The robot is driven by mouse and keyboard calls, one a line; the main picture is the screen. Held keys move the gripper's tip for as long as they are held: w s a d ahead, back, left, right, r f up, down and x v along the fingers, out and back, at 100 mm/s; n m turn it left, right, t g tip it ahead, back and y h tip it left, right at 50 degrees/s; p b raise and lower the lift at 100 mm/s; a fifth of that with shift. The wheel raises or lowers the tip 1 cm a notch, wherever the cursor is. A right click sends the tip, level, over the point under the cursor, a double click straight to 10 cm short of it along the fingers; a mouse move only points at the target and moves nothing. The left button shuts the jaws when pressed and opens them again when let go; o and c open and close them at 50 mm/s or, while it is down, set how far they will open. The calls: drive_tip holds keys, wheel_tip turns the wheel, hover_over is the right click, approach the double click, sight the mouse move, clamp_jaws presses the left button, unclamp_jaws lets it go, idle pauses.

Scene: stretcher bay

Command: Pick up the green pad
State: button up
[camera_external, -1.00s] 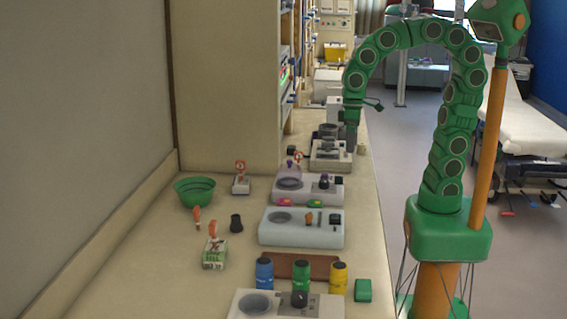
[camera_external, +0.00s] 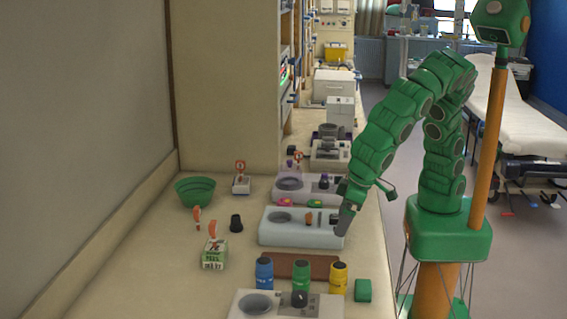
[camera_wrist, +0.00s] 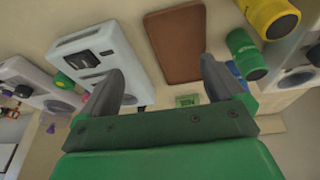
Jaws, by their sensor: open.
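A small green block (camera_external: 363,290) lies near the right edge of the counter, beside the yellow-bodied bottle. A flat green piece (camera_external: 315,203) lies between two pale devices, next to a pink one (camera_external: 285,202); a green piece also shows at left in the wrist view (camera_wrist: 63,82). I cannot tell which of these is the pad. My gripper (camera_external: 343,232) is by the right end of the nearer pale device, pointing down, apart from both green things. In the wrist view its fingers (camera_wrist: 162,76) are spread with nothing between them. The block is not seen there.
A brown tray (camera_external: 327,267) lies behind blue (camera_external: 264,274), green (camera_external: 301,276) and yellow (camera_external: 339,278) bottles. The pale device (camera_external: 275,236) is close to my gripper.

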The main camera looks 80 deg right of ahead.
drive_tip(key=n+t, duration=0.1)
approach(365, 285)
drive_tip(key=f, duration=0.1)
drive_tip(key=shift+y, duration=0.4)
drive_tip(key=shift+d+x, duration=0.15)
drive_tip(key=shift+x, duration=1.95)
drive_tip(key=shift+d+x, duration=0.15)
drive_tip(key=shift+x, duration=1.95)
drive_tip(key=shift+w+r, duration=0.1)
drive_tip(key=shift+w, duration=0.05)
drive_tip(key=c, duration=1)
